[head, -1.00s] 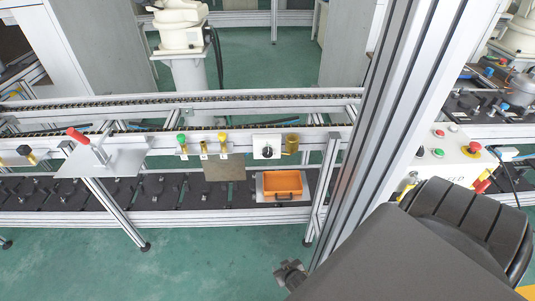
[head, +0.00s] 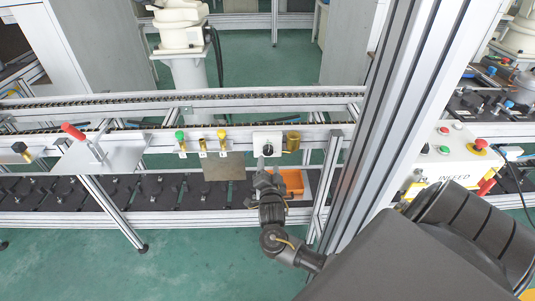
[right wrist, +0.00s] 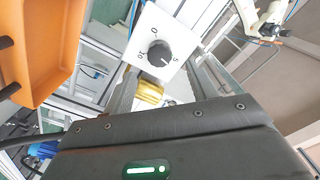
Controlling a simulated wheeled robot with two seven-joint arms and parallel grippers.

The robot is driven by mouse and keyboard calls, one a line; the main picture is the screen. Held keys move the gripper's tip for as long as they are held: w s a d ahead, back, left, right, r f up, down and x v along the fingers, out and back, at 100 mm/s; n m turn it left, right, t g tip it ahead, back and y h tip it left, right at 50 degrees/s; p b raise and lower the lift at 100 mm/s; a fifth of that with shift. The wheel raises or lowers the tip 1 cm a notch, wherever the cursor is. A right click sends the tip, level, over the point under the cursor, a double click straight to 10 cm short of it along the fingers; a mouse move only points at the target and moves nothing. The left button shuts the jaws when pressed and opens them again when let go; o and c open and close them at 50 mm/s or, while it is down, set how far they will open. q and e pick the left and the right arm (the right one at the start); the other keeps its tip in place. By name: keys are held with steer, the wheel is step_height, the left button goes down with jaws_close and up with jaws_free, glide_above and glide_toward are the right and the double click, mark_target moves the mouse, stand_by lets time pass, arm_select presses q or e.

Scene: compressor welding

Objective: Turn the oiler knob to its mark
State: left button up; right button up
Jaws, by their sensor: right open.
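The oiler knob (head: 268,149) is a dark round knob on a white square plate (head: 259,136) on the rail. In the right wrist view the knob (right wrist: 158,52) sits on its plate (right wrist: 152,19) with printed characters around it. A small light line shows on the knob's lower right side. My right gripper (head: 264,166) is just below the knob in the head view, with its tips close to the plate's lower edge. It is open and empty; whether it touches the knob I cannot tell. My left gripper is not in view.
A brass cup (head: 293,141) is right beside the plate. An orange tray (head: 294,180) lies below, partly hidden by my right arm. Brass fittings (head: 222,141) and a red-handled clamp (head: 73,131) stand to the left. An aluminium post (head: 385,100) rises on the right.

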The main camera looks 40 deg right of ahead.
mark_target(268, 153)
steer(key=x, duration=0.7)
steer(key=shift+p, duration=0.3)
